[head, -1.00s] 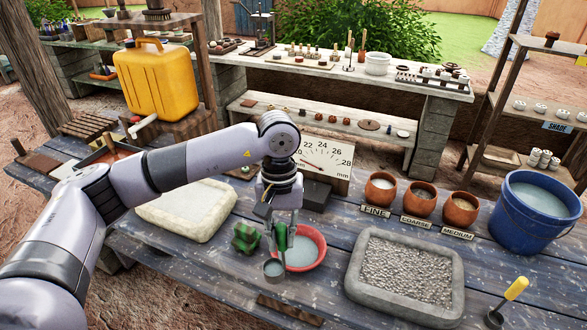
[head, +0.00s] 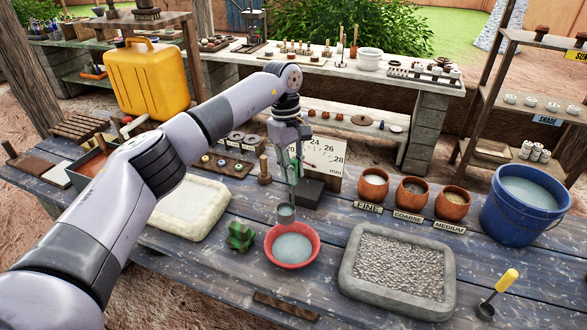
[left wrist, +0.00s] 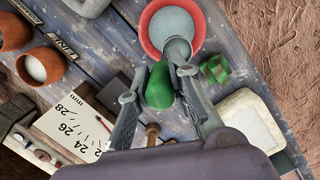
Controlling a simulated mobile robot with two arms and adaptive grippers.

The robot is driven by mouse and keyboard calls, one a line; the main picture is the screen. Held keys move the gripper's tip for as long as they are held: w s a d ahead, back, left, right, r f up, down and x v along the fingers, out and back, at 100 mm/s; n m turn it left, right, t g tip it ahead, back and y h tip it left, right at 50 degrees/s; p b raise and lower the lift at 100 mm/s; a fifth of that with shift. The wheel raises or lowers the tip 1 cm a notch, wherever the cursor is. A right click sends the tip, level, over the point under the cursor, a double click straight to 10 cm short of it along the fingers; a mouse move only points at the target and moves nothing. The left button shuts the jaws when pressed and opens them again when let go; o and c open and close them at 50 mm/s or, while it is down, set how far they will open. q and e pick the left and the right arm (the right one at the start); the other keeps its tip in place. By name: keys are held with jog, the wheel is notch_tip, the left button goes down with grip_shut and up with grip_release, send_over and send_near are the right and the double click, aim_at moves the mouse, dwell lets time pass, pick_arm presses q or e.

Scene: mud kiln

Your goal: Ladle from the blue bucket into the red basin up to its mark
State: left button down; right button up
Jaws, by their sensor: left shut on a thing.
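My left gripper (head: 291,150) is shut on the green handle of a ladle (head: 286,210). The ladle hangs roughly upright, its grey cup by the back rim of the red basin (head: 271,256). In the left wrist view, the gripper (left wrist: 157,84) has the green handle (left wrist: 160,86) between its fingers, and the cup (left wrist: 179,50) overlaps the basin's rim (left wrist: 146,40). I cannot tell how full the cup is. The basin holds pale grey liquid; its mark cannot be made out. The blue bucket (head: 518,232), with pale liquid inside, stands at the right. My right gripper is not in view.
A green block (head: 240,236) sits left of the basin. A grey gravel tray (head: 352,282) lies to its right. Labelled clay pots (head: 413,193) and a dial board (head: 325,157) stand behind. A yellow-handled ladle (head: 505,282) lies at the front right.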

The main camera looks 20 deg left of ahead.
pick_arm(q)
jog(key=shift+f+b, duration=0.4)
jog(key=shift+f, duration=0.25)
jog(key=shift+f+b, duration=0.65)
jog(key=shift+f, duration=0.65)
jog(key=shift+s+d+f+y, duration=0.15)
jog(key=shift+d+f+y, duration=0.1)
jog(key=shift+y, duration=0.05)
jog(key=s+d+f+t+y+b, duration=0.3)
jog(key=d+f+t+y+b, duration=0.1)
jog(key=d+f+y, duration=0.2)
jog(key=s+d+f+t+y+b, duration=0.3)
jog(key=d+f+t+y+b, duration=0.1)
jog(key=d+f+y, duration=0.2)
jog(key=shift+s+f+t+y, duration=0.35)
jog(key=shift+f+y, duration=0.45)
jog(key=shift+y, duration=0.3)
